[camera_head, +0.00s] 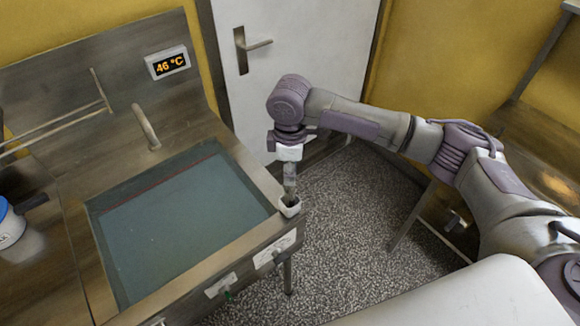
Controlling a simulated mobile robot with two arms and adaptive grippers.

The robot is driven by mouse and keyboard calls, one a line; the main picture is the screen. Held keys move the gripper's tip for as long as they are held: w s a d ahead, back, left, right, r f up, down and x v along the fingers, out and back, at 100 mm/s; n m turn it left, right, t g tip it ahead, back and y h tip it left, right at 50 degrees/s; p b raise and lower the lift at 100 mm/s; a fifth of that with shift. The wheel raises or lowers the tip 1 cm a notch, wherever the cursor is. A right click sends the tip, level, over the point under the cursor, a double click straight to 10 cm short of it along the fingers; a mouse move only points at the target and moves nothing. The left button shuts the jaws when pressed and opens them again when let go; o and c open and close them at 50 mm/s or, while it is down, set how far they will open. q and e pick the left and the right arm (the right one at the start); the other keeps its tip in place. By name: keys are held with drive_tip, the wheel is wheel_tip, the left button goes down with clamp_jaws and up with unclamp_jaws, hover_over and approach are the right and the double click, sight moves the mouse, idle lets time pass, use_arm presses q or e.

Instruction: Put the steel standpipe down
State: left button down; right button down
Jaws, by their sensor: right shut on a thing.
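My right gripper (290,196) points straight down at the right front corner of the steel tank. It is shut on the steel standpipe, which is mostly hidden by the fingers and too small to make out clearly. A small white piece (290,208) shows right at the fingertips, by the tank rim; I cannot tell whether it touches the rim. The tank (252,237) is a sunken steel basin filled with bluish liquid. My left gripper is not in view.
A short bent steel pipe (145,127) rises behind the basin, below a display (167,62) reading 46 °C. A white and blue tub (8,225) stands at the far left. A white door (300,40) is behind. Speckled floor (350,230) lies open right of the tank.

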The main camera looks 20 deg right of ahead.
drive_tip(key=shift+f, duration=0.2)
drive_tip(key=c, duration=0.9)
unclamp_jaws()
wheel_tip(320, 180, up, 11)
drive_tip(key=b, duration=0.3)
drive_tip(key=shift+f, duration=0.1)
drive_tip(key=shift+r, duration=0.7)
